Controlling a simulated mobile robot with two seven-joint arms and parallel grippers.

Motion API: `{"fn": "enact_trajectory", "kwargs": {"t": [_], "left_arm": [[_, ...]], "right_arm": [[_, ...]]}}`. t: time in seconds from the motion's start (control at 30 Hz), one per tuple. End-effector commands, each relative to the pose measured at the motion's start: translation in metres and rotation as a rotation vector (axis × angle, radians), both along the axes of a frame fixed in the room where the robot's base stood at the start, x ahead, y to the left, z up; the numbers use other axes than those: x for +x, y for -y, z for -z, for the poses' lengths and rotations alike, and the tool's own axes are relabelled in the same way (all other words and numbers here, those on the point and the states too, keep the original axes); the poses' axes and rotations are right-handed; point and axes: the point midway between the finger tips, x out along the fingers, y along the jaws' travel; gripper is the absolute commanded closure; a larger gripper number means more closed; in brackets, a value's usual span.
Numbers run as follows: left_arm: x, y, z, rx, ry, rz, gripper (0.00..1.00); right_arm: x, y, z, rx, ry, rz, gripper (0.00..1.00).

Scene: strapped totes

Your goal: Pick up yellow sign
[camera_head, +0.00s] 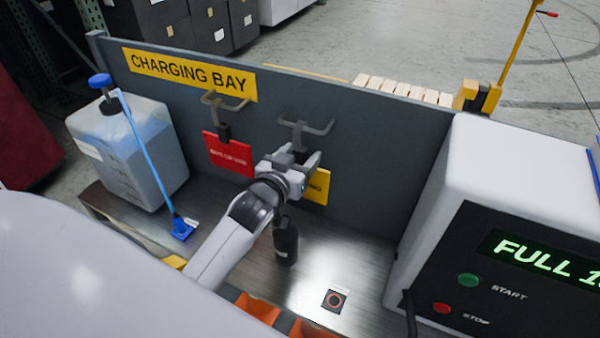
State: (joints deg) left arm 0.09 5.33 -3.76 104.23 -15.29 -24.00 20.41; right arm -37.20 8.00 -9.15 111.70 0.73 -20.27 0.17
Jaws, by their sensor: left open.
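A small yellow sign (317,188) hangs under a grey hook (303,128) on the dark back panel, right of the middle. Its left part is hidden behind my left gripper; only the letters "NG" or so show. My left gripper (306,160) is open in front of the sign's upper left part, just below the hook. I cannot tell whether the fingers touch the sign. A red sign (228,155) hangs from a second hook to the left. My right gripper is not in view.
A larger yellow "CHARGING BAY" plate (188,73) is on the panel (375,150). A jug of blue liquid (128,150) stands left. A dark cylinder (286,243) is below my wrist. A white-and-black charger (490,245) stands right. Orange bins (258,307) are in front.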

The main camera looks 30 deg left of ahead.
Motion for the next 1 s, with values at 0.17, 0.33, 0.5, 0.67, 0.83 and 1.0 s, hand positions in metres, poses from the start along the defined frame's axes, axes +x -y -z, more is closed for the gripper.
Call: {"fn": "enact_trajectory", "kwargs": {"t": [0.17,0.33,0.5,0.67,0.83,1.0], "left_arm": [[0.003,0.0,0.0,0.001,0.0,0.0,0.4],[0.003,0.0,0.0,0.001,0.0,0.0,0.57],[0.003,0.0,0.0,0.001,0.0,0.0,1.0],[0.003,0.0,0.0,0.0,0.002,0.001,1.0],[0.003,0.0,-0.003,0.0,0.003,0.001,1.0],[0.003,0.0,-0.018,0.002,0.005,0.001,1.0]], "right_arm": [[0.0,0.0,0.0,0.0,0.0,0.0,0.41],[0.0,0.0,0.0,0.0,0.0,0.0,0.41],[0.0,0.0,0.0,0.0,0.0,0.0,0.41],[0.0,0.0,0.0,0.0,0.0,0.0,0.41],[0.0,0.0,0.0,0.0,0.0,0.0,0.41],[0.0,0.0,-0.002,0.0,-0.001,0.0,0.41]]}}
